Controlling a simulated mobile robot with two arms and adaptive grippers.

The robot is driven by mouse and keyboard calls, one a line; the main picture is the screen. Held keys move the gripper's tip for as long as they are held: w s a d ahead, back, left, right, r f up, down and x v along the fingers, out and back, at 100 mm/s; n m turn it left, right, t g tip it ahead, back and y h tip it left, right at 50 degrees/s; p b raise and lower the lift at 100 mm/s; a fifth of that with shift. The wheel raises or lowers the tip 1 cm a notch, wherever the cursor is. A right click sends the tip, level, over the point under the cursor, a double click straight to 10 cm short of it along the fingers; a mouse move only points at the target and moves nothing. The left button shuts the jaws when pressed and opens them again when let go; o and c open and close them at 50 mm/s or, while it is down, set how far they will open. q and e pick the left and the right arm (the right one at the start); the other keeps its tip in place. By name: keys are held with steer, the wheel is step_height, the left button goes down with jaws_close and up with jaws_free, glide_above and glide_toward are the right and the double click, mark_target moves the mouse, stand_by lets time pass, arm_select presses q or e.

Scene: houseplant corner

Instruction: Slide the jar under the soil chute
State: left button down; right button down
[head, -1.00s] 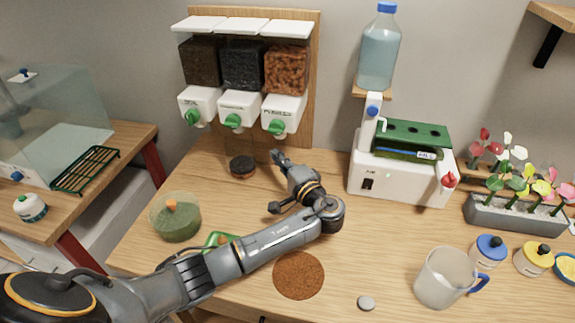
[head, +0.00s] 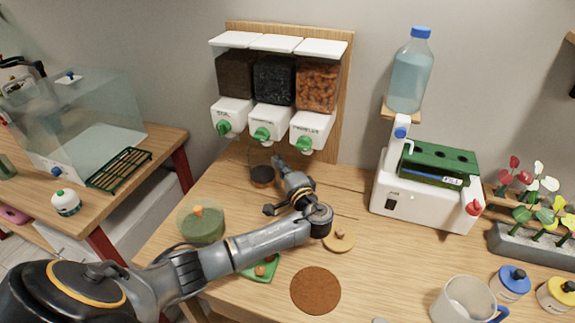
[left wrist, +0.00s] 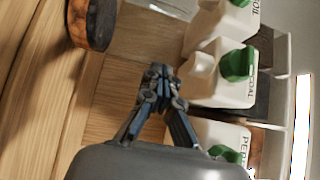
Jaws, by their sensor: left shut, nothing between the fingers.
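The glass jar (head: 262,176) stands on the table below the dispensers, with an orange layer and a black layer at its bottom. Its clear walls are faint. It is roughly below the middle, charcoal chute (head: 264,134), to the right of the soil chute (head: 224,128). My left gripper (head: 276,161) is shut and empty, close to the jar's right side. In the left wrist view the jar's dark layers (left wrist: 92,22) are at the top left, and the shut fingertips (left wrist: 160,76) are beside its clear wall. I cannot tell whether they touch. My right gripper is out of view.
The pebbles chute (head: 305,144) is to the right. A green-filled bowl (head: 202,226) and a green tray (head: 262,270) are near my arm. A wooden disc (head: 340,239) and a brown mat (head: 316,290) lie in front. A white machine (head: 404,205) stands right.

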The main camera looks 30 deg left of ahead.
mark_target(251, 161)
arm_select(q)
steer(key=a, duration=0.3)
steer(key=s+a, duration=0.1)
steer(key=a, duration=0.2)
steer(key=s+a, duration=0.1)
steer(key=a, duration=0.2)
steer(key=shift+s+a, duration=0.1)
steer(key=shift+a, duration=0.05)
